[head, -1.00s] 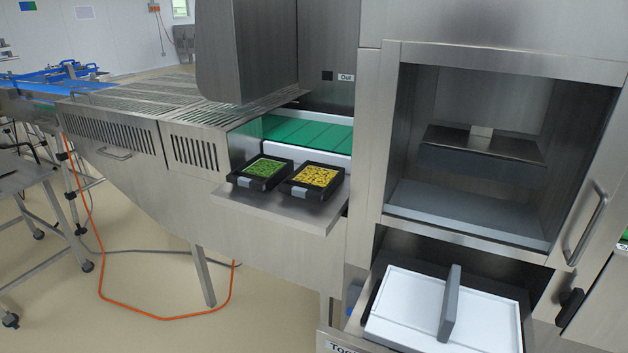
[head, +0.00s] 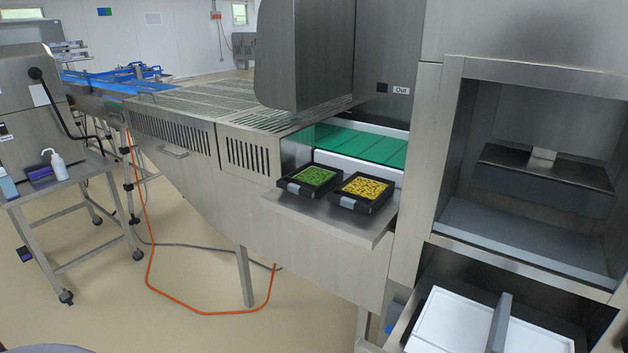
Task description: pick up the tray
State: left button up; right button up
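Two black trays sit side by side on a steel outfeed shelf (head: 330,219) in the head view. The left tray (head: 293,188) holds green food, and the right tray (head: 342,202) holds yellow food. Each has a light label on its front edge. Both trays rest flat with a small gap between them. I cannot tell which one the task means. Neither of my grippers is in view.
A green conveyor belt (head: 364,145) lies behind the shelf, under the "Out" sign (head: 401,90). An open drawer with a white tray-like insert (head: 440,318) is at lower right. A steel cart (head: 68,184) with bottles stands left. An orange cable (head: 150,262) crosses the floor.

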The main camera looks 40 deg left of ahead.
aim_at(310, 181)
jog(key=j+z, duration=0.35)
jog(key=j, duration=0.7)
jog(key=j+z, duration=0.35)
jog(key=j, duration=0.75)
jog(key=k, duration=0.05)
